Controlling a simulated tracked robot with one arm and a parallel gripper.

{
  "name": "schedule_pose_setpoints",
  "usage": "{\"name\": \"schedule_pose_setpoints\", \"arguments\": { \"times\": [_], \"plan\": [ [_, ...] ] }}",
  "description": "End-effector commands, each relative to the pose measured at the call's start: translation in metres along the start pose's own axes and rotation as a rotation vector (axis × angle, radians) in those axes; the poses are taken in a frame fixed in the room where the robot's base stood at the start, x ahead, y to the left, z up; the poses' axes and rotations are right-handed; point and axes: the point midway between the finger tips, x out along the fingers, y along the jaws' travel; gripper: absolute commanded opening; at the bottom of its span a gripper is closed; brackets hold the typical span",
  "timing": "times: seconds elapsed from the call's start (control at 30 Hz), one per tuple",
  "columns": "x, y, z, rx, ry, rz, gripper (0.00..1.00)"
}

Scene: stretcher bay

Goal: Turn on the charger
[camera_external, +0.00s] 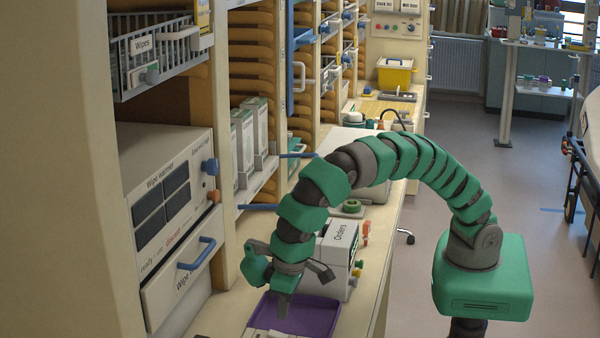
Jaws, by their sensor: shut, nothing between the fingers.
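I cannot pick out a charger for certain in this view. My gripper (281,307) points down over the left part of a purple tray (318,317) on the counter, near the bottom edge of the picture. Its fingers are together, with nothing seen between them. A pale object (262,334) shows just below the fingertips, cut off by the picture's edge; I cannot tell what it is or whether the fingers touch it. My arm hides part of the counter behind it.
A white box labelled "Orders" (338,250) with coloured knobs stands behind the tray, close to my arm. A "Wipe warmer" cabinet (165,195) with blue handles is at left. A wire basket labelled "Wipes" (150,55) hangs above it. Open floor (480,190) lies to the right.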

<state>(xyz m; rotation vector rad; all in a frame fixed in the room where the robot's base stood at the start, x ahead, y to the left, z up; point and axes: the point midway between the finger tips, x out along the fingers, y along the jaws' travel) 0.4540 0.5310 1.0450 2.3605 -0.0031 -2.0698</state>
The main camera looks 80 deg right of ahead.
Motion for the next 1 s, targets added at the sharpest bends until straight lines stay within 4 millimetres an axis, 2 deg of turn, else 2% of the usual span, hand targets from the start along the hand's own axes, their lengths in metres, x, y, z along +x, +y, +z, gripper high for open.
{"name": "schedule_pose_setpoints", "arguments": {
  "times": [0.2,0.4,0.6,1.0],
  "plan": [
    [-0.045,-0.001,-0.001,-0.001,0.004,-0.005,0.0],
    [-0.073,-0.001,-0.001,-0.001,0.004,-0.005,0.0],
    [-0.087,0.0,-0.001,0.0,0.003,-0.004,0.0],
    [-0.088,0.0,-0.001,0.001,0.003,-0.003,0.0]
  ]
}}
